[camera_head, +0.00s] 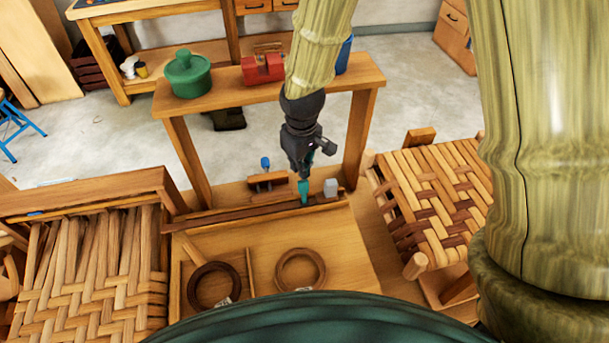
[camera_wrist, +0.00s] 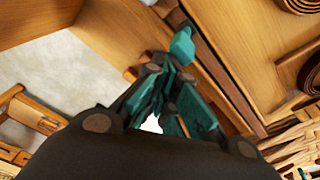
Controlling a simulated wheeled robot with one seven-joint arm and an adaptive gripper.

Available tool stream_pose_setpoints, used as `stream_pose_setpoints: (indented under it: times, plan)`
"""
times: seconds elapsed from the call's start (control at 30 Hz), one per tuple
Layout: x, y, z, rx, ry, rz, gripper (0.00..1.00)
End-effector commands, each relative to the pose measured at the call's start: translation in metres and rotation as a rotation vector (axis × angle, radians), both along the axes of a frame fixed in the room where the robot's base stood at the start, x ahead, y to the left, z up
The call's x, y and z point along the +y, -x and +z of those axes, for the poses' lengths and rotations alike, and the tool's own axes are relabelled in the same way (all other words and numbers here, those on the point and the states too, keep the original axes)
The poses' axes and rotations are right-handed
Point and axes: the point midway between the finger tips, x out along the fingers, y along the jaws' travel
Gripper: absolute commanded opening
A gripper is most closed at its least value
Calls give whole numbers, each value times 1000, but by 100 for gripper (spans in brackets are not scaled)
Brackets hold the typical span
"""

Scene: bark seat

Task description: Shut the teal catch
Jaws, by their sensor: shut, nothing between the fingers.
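The teal catch (camera_head: 304,190) stands upright at the dark wooden strip along the back edge of the wooden bench in the head view. In the wrist view the teal catch (camera_wrist: 182,44) shows just beyond my fingertips, beside the dark strip. My gripper (camera_head: 304,176) points down right above the catch, and its lower end overlaps it in the picture. In the wrist view my gripper (camera_wrist: 162,68) has its dark and teal fingers closed together with nothing between them. I cannot tell whether the fingertips touch the catch. The catch's lower end is hard to make out.
A grey block (camera_head: 330,187) stands just right of the catch; a brown block (camera_head: 268,182) is to its left. Two coils (camera_head: 214,286) (camera_head: 300,269) lie in front. A raised shelf (camera_head: 220,103) with a green pot (camera_head: 188,74) stands behind. Woven seats (camera_head: 440,195) flank the bench.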

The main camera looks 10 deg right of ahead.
Motion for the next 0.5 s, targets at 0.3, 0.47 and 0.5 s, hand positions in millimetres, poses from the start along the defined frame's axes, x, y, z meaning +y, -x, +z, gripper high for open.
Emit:
stream_pose_setpoints:
  times: [0.3, 0.47, 0.5]
  plan:
    - [-6, 40, -41, 103, 20, 3, 0]
    - [-7, 38, -42, 104, 19, 3, 0]
    - [-8, 40, -39, 102, 19, 1, 0]
